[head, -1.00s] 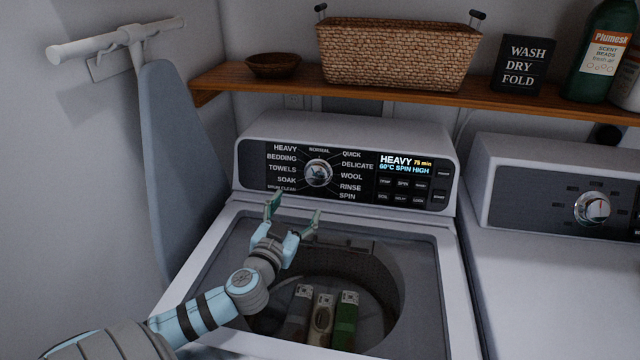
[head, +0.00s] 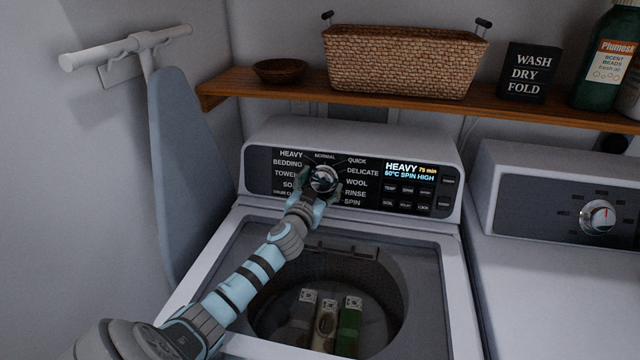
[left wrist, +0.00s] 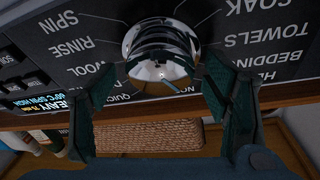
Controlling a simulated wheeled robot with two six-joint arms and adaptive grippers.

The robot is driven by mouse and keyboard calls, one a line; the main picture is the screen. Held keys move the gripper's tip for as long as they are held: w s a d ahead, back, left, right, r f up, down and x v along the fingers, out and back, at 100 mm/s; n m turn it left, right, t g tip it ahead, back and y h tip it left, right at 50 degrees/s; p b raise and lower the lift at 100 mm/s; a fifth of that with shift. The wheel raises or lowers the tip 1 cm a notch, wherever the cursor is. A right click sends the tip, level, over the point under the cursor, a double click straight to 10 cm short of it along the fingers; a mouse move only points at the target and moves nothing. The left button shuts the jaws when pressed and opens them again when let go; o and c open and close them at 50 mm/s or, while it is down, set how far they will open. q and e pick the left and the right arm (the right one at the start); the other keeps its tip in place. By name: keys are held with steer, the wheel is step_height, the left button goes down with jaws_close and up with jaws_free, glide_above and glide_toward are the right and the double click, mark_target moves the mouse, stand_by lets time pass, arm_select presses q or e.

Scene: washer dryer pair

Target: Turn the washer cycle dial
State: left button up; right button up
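The washer cycle dial (head: 323,178) is a round chrome knob on the black control panel, ringed by cycle names. The panel display (head: 409,171) reads HEAVY, 75 min, 60°C SPIN HIGH. My left gripper (head: 321,186) is at the dial, one finger on each side of it, and hides its lower edge. In the left wrist view the dial (left wrist: 160,45) shows large and shiny between the two open dark green fingers, with gaps at its sides. Whether a fingertip touches it I cannot tell. My right gripper is not in view.
A wooden shelf (head: 400,99) with a wicker basket (head: 400,62) runs above.

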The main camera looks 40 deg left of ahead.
arm_select(q)
steer(key=c, duration=1.1)
steer(key=m+p, duration=0.1)
steer(key=m+h+p, duration=0.1)
steer(key=m+p, duration=0.2)
steer(key=shift+r+m, duration=0.25)
steer(key=shift+m, duration=0.05)
steer(key=shift+m+h+p, duration=0.5)
steer(key=shift+m+p, duration=0.3)
steer(key=shift+p, duration=0.25)
steer(key=shift+f+m, duration=0.2)
steer(key=shift+m, duration=0.1)
steer(key=o, duration=1.2)
